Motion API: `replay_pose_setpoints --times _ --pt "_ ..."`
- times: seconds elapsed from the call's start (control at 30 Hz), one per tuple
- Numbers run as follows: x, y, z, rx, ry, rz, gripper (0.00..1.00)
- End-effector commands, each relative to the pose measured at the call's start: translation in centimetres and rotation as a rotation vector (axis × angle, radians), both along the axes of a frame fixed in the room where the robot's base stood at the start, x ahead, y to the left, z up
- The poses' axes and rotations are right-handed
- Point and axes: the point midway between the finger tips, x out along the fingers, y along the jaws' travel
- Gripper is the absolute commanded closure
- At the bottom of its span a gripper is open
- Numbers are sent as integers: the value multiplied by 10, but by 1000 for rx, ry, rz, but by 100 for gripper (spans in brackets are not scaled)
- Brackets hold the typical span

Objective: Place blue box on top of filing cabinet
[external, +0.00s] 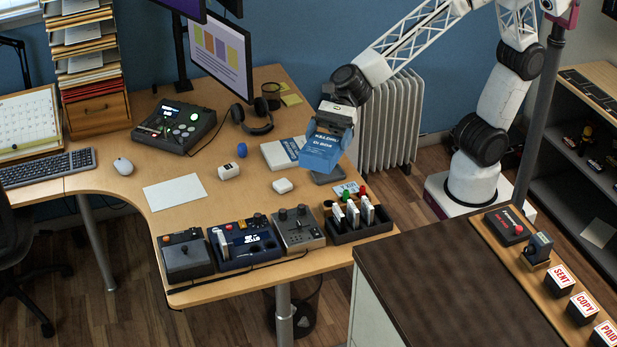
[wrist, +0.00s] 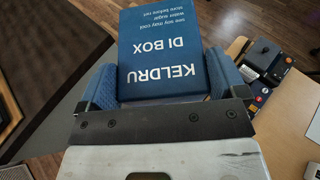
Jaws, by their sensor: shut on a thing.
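The blue box (external: 322,152) with white lettering is held in my gripper (external: 333,122) above the right end of the wooden desk, tilted. In the wrist view the box (wrist: 170,50) fills the space between the blue finger pads of my gripper (wrist: 161,92), which press on its two sides. A cabinet with a dark brown top (external: 450,262) and a pale side, likely the filing cabinet, stands at the front right in the external view. Its visible top is bare. The box is apart from it, behind and to the left.
The desk (external: 215,195) below carries a white box (external: 282,153), a card holder (external: 357,217) and several control devices near its front edge. A wooden ledge (external: 530,265) with stamp blocks runs along the cabinet's right side. A radiator (external: 392,122) stands behind.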

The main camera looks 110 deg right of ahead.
Motion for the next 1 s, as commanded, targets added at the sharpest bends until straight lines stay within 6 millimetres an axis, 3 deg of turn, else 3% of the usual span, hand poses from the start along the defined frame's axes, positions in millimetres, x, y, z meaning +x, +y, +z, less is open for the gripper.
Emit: replay_pose_setpoints --times 0.57,1.0 --pt "-40 138 0 0 1 260 47" --pt "-90 236 -1 -2 3 460 47"
